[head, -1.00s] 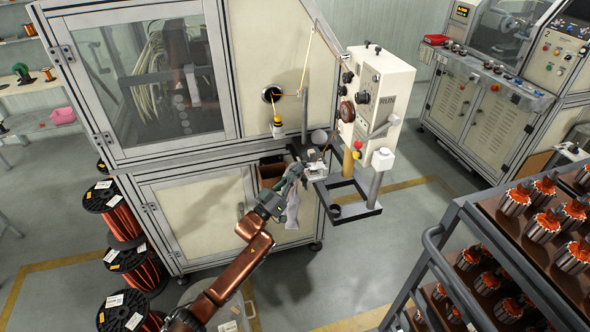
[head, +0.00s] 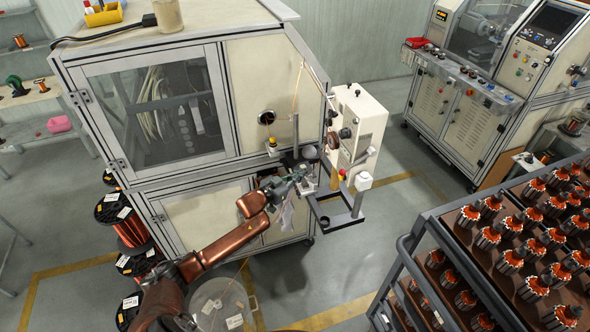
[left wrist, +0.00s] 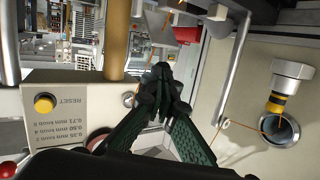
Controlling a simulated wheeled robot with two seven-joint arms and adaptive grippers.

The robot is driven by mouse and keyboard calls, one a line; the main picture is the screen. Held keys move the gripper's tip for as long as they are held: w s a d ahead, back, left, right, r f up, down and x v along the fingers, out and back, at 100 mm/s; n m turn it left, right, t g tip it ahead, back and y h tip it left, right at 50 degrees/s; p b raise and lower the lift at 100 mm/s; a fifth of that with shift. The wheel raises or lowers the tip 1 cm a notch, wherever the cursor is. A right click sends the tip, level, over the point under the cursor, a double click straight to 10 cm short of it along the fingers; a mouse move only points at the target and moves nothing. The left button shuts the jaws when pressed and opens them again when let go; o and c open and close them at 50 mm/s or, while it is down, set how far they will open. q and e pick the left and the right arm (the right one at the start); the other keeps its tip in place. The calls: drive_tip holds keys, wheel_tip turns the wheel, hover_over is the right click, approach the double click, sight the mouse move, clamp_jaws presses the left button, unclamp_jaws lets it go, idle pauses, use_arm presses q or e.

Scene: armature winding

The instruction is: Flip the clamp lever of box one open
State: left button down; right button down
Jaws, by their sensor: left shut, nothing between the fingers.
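My left gripper (head: 303,180) is at the small fixture beside the cream control box (head: 357,125), in front of the winding machine. In the left wrist view its dark green fingers (left wrist: 161,88) are closed together with nothing between them. A thin orange wire runs near the fingers. My right gripper is not in view.
A yellow reset button (left wrist: 44,103) is left of the fingers, and a port (left wrist: 278,130) with orange wire is at right. A rack of armatures (head: 520,220) stands at the right. Wire spools (head: 120,220) stand at the left.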

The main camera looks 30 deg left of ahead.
sight(311, 181)
use_arm(q)
drive_tip(key=shift+g, duration=0.4)
drive_tip(key=w+d+r+p, duration=0.1)
drive_tip(key=w, duration=0.1)
drive_tip(key=w+d+r+p, duration=0.1)
drive_tip(key=w+d+p, duration=0.1)
drive_tip(key=shift+d+r+p, duration=0.2)
drive_tip(key=shift+d+p, duration=0.05)
drive_tip(key=shift+p, duration=0.05)
drive_tip(key=shift+w+d, duration=0.5)
drive_tip(key=shift+w, duration=0.1)
drive_tip(key=s+r+p, duration=0.1)
drive_tip(key=s+r, duration=0.8)
drive_tip(key=s, duration=0.1)
drive_tip(key=shift+s+a+r+p, duration=0.15)
drive_tip(key=shift+s+a+p, duration=0.1)
drive_tip(key=shift+p, duration=0.15)
